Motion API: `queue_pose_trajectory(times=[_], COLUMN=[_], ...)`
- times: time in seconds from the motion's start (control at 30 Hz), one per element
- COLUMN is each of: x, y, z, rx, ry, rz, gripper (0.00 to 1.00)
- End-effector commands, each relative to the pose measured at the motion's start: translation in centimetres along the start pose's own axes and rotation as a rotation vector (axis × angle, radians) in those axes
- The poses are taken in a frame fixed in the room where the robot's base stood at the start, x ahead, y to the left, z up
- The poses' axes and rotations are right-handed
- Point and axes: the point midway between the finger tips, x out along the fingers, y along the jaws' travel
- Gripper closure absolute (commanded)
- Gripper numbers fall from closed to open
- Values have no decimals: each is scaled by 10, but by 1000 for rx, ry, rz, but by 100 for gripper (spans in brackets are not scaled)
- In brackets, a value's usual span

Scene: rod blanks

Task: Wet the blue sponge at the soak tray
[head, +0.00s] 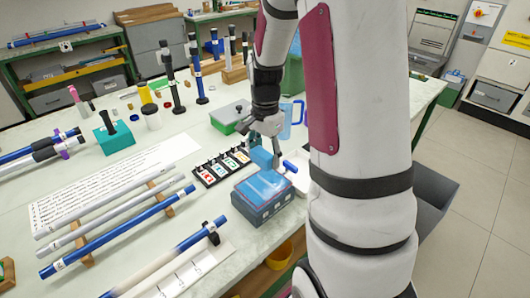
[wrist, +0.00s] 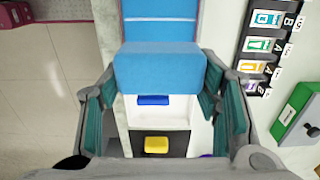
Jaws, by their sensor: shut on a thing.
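My gripper (head: 268,140) points down and is shut on the blue sponge (head: 262,158), a plain block. In the wrist view the sponge (wrist: 158,68) sits between the two fingers (wrist: 160,105). A dark grey-blue box with a bright blue top (head: 262,212) stands just in front of the sponge in the head view; it looks like the soak tray, but I cannot read a label. Its blue surface (wrist: 160,30) shows at the top of the wrist view. The sponge is near its far edge; I cannot tell whether they touch.
A white tray (wrist: 180,113) with a small blue item (wrist: 153,100) lies beside the box, with a yellow item (wrist: 156,145) near it. A black labelled rack (head: 222,168) stands to the left. Rods (head: 120,232) lie at the front left.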

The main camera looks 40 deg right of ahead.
Motion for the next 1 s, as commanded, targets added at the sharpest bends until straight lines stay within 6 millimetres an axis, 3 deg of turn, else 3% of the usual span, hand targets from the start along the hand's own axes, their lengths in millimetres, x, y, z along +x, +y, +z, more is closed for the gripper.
queue_pose_trajectory(times=[1.0], x=[81], y=[-1], z=[0], rx=[0], ry=[-1], rz=[0], gripper=[65])
